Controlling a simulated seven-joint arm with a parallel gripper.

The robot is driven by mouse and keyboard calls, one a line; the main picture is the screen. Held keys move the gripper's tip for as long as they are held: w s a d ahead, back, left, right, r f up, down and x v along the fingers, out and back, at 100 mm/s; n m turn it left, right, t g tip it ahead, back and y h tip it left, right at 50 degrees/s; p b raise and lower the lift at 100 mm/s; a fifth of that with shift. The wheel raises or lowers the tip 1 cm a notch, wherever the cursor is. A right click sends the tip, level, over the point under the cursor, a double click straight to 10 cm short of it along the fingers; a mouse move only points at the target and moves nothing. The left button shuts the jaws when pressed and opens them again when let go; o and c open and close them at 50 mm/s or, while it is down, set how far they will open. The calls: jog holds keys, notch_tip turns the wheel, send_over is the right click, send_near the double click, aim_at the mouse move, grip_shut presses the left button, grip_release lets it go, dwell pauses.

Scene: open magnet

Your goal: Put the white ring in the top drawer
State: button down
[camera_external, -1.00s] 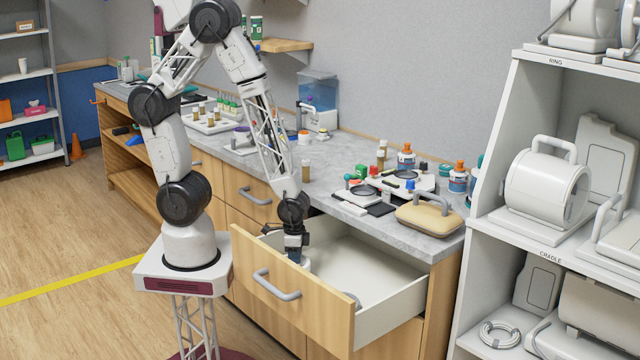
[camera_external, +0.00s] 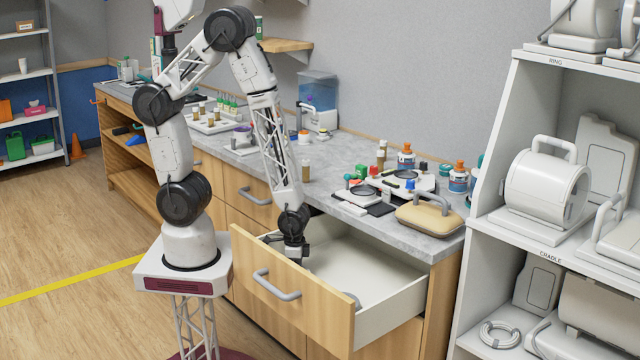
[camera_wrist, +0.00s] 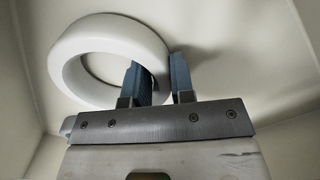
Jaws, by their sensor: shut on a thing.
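The top drawer (camera_external: 402,303) is pulled open, with a pale interior and a wooden front. My gripper (camera_external: 298,262) is down inside it, near the left side, partly hidden behind the drawer front. In the wrist view the white ring (camera_wrist: 66,60) is thick and smooth. My blue fingers (camera_wrist: 158,76) are shut on the right part of its band, one inside the hole and one outside. Pale drawer surfaces lie behind the ring. In the outside view I cannot make out the ring.
A small grey rounded thing (camera_external: 354,300) shows at the drawer's front right corner. The grey counter (camera_external: 335,180) above holds bottles, dishes and a tan handled case (camera_external: 428,217). A white shelf unit (camera_external: 480,180) stands at the right. The drawer's right part looks clear.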

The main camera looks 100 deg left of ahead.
jog(key=shift+f, duration=0.1)
jog(key=c, duration=1)
grip_release()
jog(key=shift+r, duration=6.1)
jog(key=shift+r, duration=0.15)
jog(key=s+a+r+t, duration=0.1)
jog(key=s+r, duration=0.1)
jog(key=r, duration=0.8)
jog(key=s+a+r, duration=0.1)
jog(key=s+r, duration=0.2)
jog(key=r, duration=0.7)
jog(key=s+a+r+t, duration=0.1)
jog(key=s+r, duration=0.2)
jog(key=r, duration=0.8)
jog(key=shift+s+a+t, duration=0.1)
jog(key=shift+a+t, duration=0.2)
jog(key=shift+a, duration=0.05)
